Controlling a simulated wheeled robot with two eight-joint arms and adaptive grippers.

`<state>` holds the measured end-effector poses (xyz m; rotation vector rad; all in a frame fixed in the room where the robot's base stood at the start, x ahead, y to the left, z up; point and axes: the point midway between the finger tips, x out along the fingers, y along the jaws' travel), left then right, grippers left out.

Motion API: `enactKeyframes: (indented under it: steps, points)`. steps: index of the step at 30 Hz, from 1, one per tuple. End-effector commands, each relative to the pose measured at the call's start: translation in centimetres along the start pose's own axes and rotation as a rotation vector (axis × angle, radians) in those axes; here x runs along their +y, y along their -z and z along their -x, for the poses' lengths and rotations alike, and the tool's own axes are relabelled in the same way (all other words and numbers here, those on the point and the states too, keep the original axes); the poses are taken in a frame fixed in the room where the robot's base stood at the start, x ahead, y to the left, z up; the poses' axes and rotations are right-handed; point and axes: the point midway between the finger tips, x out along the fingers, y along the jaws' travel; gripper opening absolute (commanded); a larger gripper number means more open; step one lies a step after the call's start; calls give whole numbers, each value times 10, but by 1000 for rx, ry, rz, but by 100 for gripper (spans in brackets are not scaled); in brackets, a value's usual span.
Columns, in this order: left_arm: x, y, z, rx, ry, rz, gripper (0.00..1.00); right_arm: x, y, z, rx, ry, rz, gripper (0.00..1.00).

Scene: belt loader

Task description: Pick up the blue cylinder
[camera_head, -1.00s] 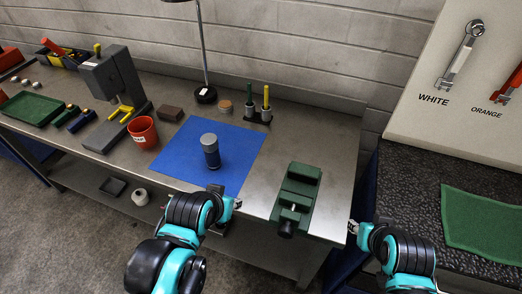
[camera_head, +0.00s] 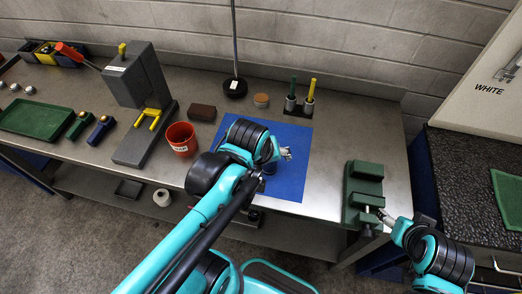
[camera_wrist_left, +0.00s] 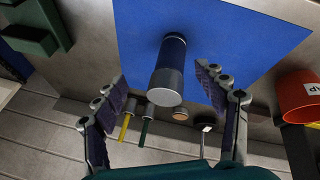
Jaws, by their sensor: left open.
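The cylinder (camera_wrist_left: 168,68), dark blue with a grey end, stands on the blue mat (camera_wrist_left: 220,30) in the left wrist view. My left gripper (camera_wrist_left: 161,80) is open, with one finger on each side of the cylinder in that view and a visible gap on both sides. In the head view my left gripper (camera_head: 284,154) is over the mat (camera_head: 296,135), and my arm hides most of the cylinder. My right gripper (camera_head: 386,217) is beside the green vise at the table's right end; its jaws are too small to read.
The green vise (camera_head: 364,190) stands right of the mat. A red cup (camera_head: 182,140) and a grey press (camera_head: 140,80) stand to the left. Behind are a lamp base (camera_head: 234,88), a brown block (camera_head: 202,112) and a holder with green and yellow tools (camera_head: 299,104).

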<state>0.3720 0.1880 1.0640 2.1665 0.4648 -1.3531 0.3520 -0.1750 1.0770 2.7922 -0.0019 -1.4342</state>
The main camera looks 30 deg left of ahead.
Motion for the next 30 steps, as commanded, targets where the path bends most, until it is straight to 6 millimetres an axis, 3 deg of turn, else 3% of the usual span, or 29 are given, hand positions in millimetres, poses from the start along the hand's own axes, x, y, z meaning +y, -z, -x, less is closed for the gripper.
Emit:
enactKeyframes:
  steps: [1,9,15,21,30]
  points:
    - [8,14,12,-32,31,165,72,0,13,18,0,0,0,66]
    - [17,48,14,-109,281,1088,72,0,44,61,0,0,0,66]
    - [17,58,7,-68,446,1544,72,0,57,80,0,0,0,66]
    - [14,58,-3,-35,511,1713,72,0,59,83,0,0,0,66]
    - [8,48,-39,-33,514,1723,72,0,53,74,0,0,0,66]
